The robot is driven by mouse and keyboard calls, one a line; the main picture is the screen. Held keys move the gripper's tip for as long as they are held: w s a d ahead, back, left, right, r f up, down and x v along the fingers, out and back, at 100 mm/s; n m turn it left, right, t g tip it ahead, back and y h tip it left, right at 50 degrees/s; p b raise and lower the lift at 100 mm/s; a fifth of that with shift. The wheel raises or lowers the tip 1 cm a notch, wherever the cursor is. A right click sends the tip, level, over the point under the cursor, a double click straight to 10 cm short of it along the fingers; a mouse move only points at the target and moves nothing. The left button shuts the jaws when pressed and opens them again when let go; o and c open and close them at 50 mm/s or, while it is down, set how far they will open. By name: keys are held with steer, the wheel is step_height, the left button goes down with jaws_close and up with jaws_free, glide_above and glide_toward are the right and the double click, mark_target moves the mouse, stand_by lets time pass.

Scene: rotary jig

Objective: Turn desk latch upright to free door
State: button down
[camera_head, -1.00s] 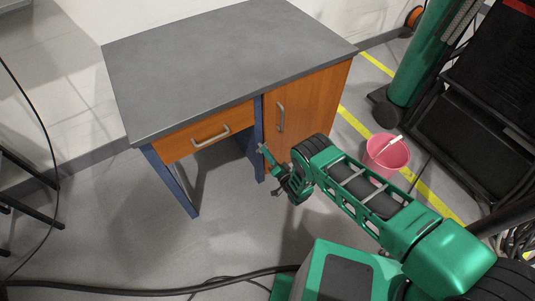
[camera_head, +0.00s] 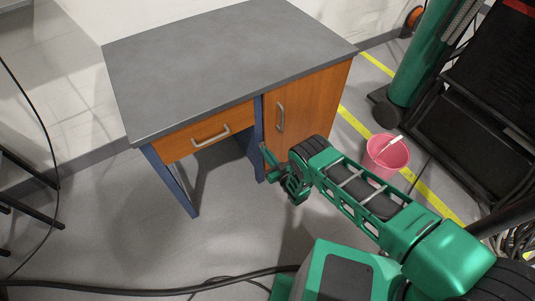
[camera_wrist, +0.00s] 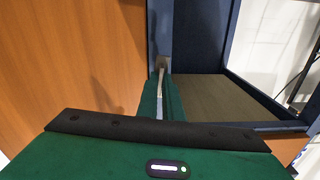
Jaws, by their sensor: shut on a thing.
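The desk (camera_head: 225,65) has a grey top, an orange door (camera_head: 308,100) with a metal handle on the right, and a blue post left of that door. My gripper (camera_head: 264,151) is at the front of this post, low beside the door. In the wrist view, my gripper (camera_wrist: 161,82) is shut on the latch (camera_wrist: 161,63), a narrow pale bar with a brownish end against the post. The bar runs down the picture between the green fingers, which hide part of it. The latch is not discernible in the head view. The door looks closed.
An orange drawer (camera_head: 205,135) with a handle is left of the post, above open leg room. A pink bucket (camera_head: 387,157) stands on the floor to the right, near a yellow line. A black cable (camera_head: 150,289) lies on the floor in front.

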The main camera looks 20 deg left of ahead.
steer(key=shift+s+a+n, duration=0.1)
steer(key=shift+a+n, duration=0.15)
steer(key=shift+n, duration=0.35)
steer(key=c, duration=1.9)
jaws_free()
steer(key=shift+w+d+r, duration=0.1)
steer(key=shift+w+r, duration=0.05)
steer(key=shift+w, duration=0.2)
steer(key=shift+d, duration=0.1)
steer(key=v, duration=1.1)
steer(key=shift+s+f, duration=0.25)
steer(key=shift+f, duration=0.1)
